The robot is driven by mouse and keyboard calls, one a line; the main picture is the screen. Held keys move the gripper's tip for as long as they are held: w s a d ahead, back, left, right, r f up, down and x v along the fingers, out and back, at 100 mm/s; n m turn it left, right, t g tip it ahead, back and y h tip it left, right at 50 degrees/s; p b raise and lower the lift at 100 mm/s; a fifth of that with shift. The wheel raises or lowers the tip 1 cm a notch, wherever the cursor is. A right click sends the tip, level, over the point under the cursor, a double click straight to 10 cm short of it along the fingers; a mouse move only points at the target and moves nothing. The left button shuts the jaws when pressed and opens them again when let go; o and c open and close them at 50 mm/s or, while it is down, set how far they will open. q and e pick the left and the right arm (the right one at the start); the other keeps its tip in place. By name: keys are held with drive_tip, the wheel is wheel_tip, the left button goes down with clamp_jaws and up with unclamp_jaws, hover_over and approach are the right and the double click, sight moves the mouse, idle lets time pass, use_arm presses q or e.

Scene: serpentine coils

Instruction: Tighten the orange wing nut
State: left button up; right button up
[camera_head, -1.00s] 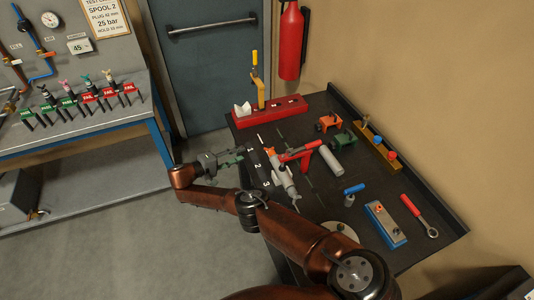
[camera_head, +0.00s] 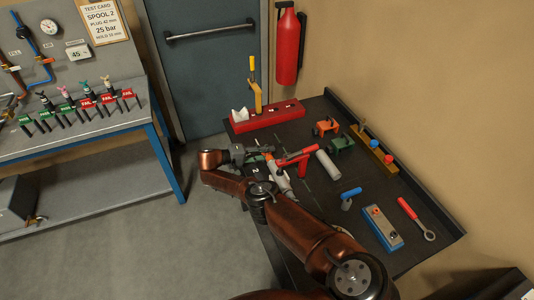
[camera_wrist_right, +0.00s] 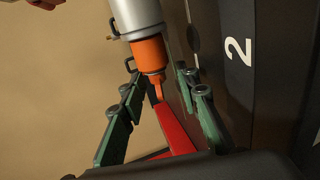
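In the right wrist view, a grey cylinder (camera_wrist_right: 137,14) ends in an orange collar (camera_wrist_right: 149,54) with a narrow orange tab (camera_wrist_right: 158,91), which looks like the wing nut seen edge-on. My right gripper (camera_wrist_right: 165,125) is open, its green-grey fingers on either side of the tab, with visible gaps. I cannot tell whether the tab is at fingertip depth. In the head view my right gripper (camera_head: 262,153) is over the bench's left edge, beside a grey-and-orange tool (camera_head: 282,182); the nut is hard to make out there. My left gripper is not in view.
A red clamp-like tool (camera_head: 297,156) and a grey cylinder (camera_head: 328,165) lie close to the gripper. A red rack (camera_head: 268,117) stands behind. A blue-handled piece (camera_head: 350,192), a blue block (camera_head: 383,228) and a red-handled wrench (camera_head: 416,218) are to the right.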

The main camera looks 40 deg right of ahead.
drive_tip(key=shift+c, duration=0.5)
clamp_jaws()
drive_tip(key=shift+f, duration=0.1)
drive_tip(key=h+b, duration=0.1)
drive_tip(key=b, duration=0.1)
drive_tip(key=h+b, duration=0.1)
drive_tip(key=b, duration=0.1)
drive_tip(key=shift+f+g, duration=0.3)
drive_tip(key=shift+r+h+b, duration=0.25)
drive_tip(key=shift+h+b, duration=0.05)
drive_tip(key=shift+b, duration=0.1)
drive_tip(key=shift+r, duration=0.15)
